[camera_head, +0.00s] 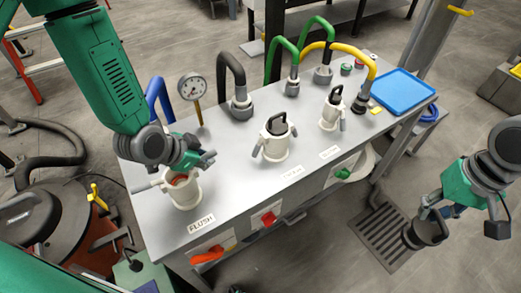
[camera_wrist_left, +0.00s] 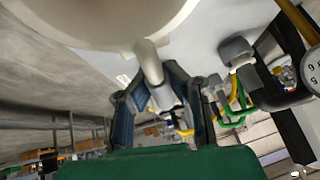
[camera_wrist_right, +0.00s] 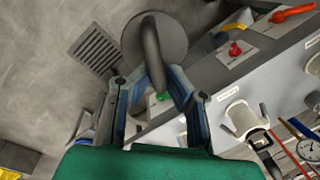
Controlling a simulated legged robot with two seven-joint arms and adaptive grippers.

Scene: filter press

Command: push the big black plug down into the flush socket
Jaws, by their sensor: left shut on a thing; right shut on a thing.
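The flush socket (camera_head: 183,196) is a white cup with side handles at the left end of the bench, behind the FLUSH label (camera_head: 201,223). Something reddish shows in its mouth, partly hidden by my gripper. My left gripper (camera_head: 200,160) is shut on a pale side handle (camera_wrist_left: 150,62) of this socket. The big black plug (camera_head: 427,232) is a dark disc with a loop handle. My right gripper (camera_head: 428,207) is shut on that handle, and the plug (camera_wrist_right: 172,45) hangs over the floor right of the bench, well apart from the socket.
Two other white sockets (camera_head: 274,142) (camera_head: 332,114) with black handled plugs stand along the bench. Coloured hoses and a gauge (camera_head: 193,87) rise at the back. A blue tray (camera_head: 402,91) lies at the far right. Red and green valve handles (camera_head: 267,217) (camera_head: 343,173) face the front.

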